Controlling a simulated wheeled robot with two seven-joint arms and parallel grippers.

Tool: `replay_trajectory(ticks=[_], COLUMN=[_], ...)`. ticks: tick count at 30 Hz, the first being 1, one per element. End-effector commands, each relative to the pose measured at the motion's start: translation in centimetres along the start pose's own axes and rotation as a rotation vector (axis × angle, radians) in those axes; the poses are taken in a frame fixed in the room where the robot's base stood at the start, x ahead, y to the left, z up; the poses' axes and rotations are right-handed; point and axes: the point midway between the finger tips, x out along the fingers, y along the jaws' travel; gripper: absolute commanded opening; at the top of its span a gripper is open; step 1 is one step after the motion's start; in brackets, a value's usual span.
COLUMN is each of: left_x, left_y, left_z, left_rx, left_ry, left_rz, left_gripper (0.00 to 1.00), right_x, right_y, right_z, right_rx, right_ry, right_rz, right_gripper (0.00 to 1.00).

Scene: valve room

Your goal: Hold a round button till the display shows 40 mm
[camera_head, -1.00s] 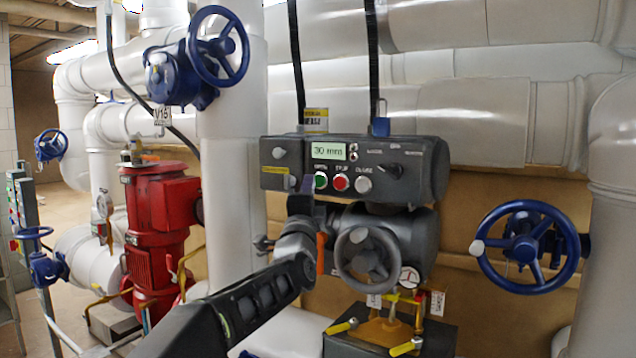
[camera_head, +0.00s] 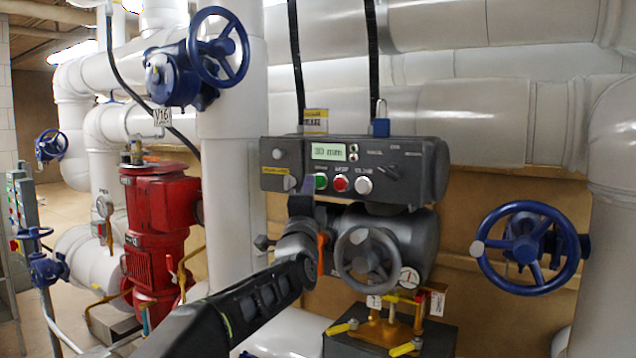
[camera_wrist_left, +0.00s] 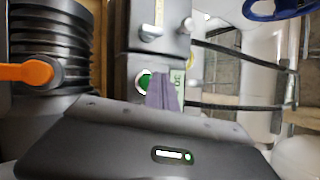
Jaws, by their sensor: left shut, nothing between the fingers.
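The grey control box (camera_head: 425,165) carries a small display (camera_head: 328,151) that reads 30 mm. Below the display sit a green round button (camera_head: 320,181), a red round button (camera_head: 341,183) and a white round button (camera_head: 363,185). My left gripper (camera_head: 307,186) is shut and empty, its tip just left of the green button. In the left wrist view the fingers (camera_wrist_left: 163,92) stand beside the green button (camera_wrist_left: 144,82) and overlap its edge; I cannot tell whether they touch it. The display shows there only in part. My right gripper is not in view.
A grey handwheel (camera_head: 366,258) sits below the box, close right of my left wrist. A blue handwheel (camera_head: 528,247) is at the right. A blue padlock (camera_head: 380,126) hangs above the box. A red pump (camera_head: 160,225) stands at the left.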

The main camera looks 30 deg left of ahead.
Motion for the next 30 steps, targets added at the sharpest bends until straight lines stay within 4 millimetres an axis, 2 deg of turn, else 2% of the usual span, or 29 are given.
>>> replay_trajectory(ticks=[30], left_x=[0.88], left_y=[0.41], left_z=[-0.51], left_rx=[0.0], left_ry=[0.001], left_rz=[0.0], left_gripper=[0.0], right_x=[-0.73], right_y=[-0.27], right_z=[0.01], right_rx=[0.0], right_ry=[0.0], right_rz=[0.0], right_gripper=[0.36])
